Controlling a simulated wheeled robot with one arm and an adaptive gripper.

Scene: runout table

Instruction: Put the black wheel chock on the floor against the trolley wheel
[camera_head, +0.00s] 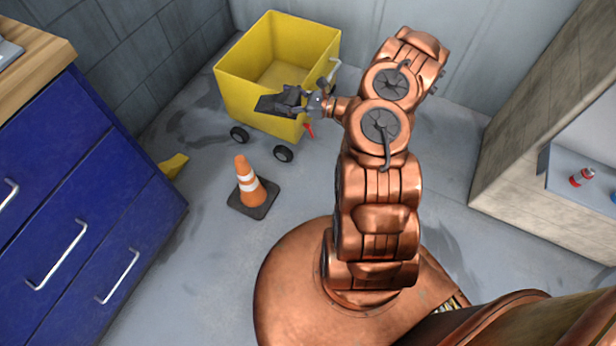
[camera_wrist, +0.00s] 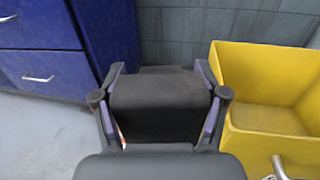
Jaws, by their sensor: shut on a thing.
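My gripper (camera_head: 306,101) is shut on the black wheel chock (camera_head: 272,103) and holds it above the floor, in front of the trolley in the head view. In the wrist view the chock (camera_wrist: 160,103) fills the space between the two fingers of my gripper (camera_wrist: 160,97). The yellow trolley (camera_head: 238,97) stands near the back wall, and its bin also shows in the wrist view (camera_wrist: 262,152). Two trolley wheels show at floor level, a left wheel (camera_head: 239,134) and a right wheel (camera_head: 283,154). The chock is apart from both wheels.
An orange cone (camera_head: 249,185) stands on the floor in front of the wheels. A yellow object (camera_head: 174,166) lies beside the blue drawer cabinet (camera_head: 90,215). A grey shelf (camera_head: 590,182) with small items is at the right. Bare floor lies between cone and trolley.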

